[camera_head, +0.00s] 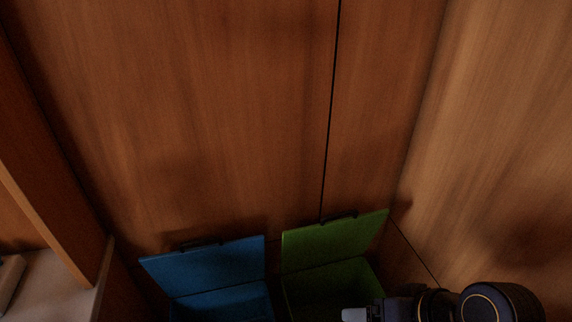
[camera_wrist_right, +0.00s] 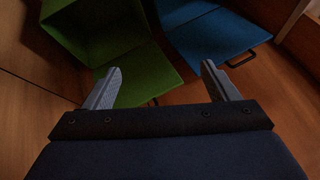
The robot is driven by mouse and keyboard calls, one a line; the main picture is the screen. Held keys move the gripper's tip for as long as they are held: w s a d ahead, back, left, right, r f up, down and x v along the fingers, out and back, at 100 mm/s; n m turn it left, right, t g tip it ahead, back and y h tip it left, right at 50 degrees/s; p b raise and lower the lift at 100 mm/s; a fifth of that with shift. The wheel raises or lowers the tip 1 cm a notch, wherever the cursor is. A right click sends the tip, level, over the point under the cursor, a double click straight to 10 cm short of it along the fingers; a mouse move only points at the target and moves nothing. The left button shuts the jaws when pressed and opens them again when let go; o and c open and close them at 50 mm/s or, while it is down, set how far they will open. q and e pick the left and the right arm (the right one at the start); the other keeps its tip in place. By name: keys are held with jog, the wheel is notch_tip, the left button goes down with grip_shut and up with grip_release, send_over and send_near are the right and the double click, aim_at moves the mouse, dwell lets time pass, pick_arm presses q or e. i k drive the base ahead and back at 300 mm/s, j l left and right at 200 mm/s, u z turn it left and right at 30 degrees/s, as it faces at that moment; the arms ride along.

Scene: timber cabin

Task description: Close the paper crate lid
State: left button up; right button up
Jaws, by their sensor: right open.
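Two crates with raised lids stand side by side; no label shows which is the paper crate. The blue lid (camera_head: 205,262) stands open above the blue crate (camera_head: 225,304), leaning back towards the wooden wall. The green lid (camera_head: 335,240) stands open above the green crate (camera_head: 330,288), to its right. Both lids have a dark handle on the upper edge. My right gripper (camera_head: 356,314) is in front of the green crate at the bottom edge. In the wrist view it (camera_wrist_right: 161,67) is open and empty, fingers spread before the green lid (camera_wrist_right: 143,75) and blue lid (camera_wrist_right: 220,45). My left gripper is not in view.
A wooden wall (camera_head: 210,120) rises close behind the crates, and a lighter wood wall (camera_head: 500,130) stands on the right. A pale ledge (camera_head: 50,290) is at the lower left. The light is dim.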

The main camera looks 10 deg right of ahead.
aim_at(184, 271)
jog(key=k+j, duration=1.15)
jog(key=k, duration=0.15)
